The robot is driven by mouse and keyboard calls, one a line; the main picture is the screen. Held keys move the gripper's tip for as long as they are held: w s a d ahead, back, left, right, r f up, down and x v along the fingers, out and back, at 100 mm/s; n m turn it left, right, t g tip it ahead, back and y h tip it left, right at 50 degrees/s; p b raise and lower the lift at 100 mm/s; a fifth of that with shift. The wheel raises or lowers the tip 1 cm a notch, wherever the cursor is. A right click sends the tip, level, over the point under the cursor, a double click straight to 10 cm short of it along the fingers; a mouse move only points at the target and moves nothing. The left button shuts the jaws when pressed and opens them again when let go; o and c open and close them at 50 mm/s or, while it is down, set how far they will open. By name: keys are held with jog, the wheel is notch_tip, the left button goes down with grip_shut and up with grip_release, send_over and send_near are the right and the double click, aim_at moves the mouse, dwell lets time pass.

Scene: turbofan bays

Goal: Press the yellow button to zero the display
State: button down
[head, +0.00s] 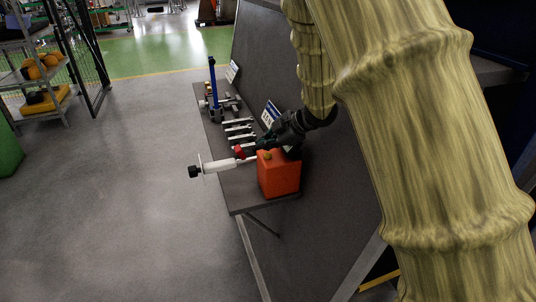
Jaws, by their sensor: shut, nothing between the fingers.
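An orange-red box-shaped unit (279,178) stands near the front end of the dark shelf. A small yellow spot (267,156), which looks like the yellow button, shows on its top near the left edge. My gripper (263,146) is dark and comes in from the upper right, its shut, empty fingertips just above and behind the yellow spot in the picture. I cannot tell whether they touch it. The gripper and wrist hide part of the unit's top and back. No display readout can be made out from here.
A white cylindrical tool with a black end (195,172) and a red part lies left of the unit, sticking out past the shelf edge. Several metal tools and a blue upright (212,80) stand farther back on the shelf (238,200). A dark panel rises on the right.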

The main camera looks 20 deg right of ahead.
aim_at(266, 156)
jog(key=shift+f, duration=0.15)
jog(key=shift+f, duration=0.3)
jog(key=shift+f, duration=0.5)
dwell(1.2)
jog(key=shift+r, duration=0.15)
jog(key=shift+r+p, duration=0.8)
jog(key=shift+p, duration=0.25)
jog(key=shift+r, duration=0.1)
notch_tip(266, 156, up, 5)
jog(key=p, duration=0.5)
dwell(0.7)
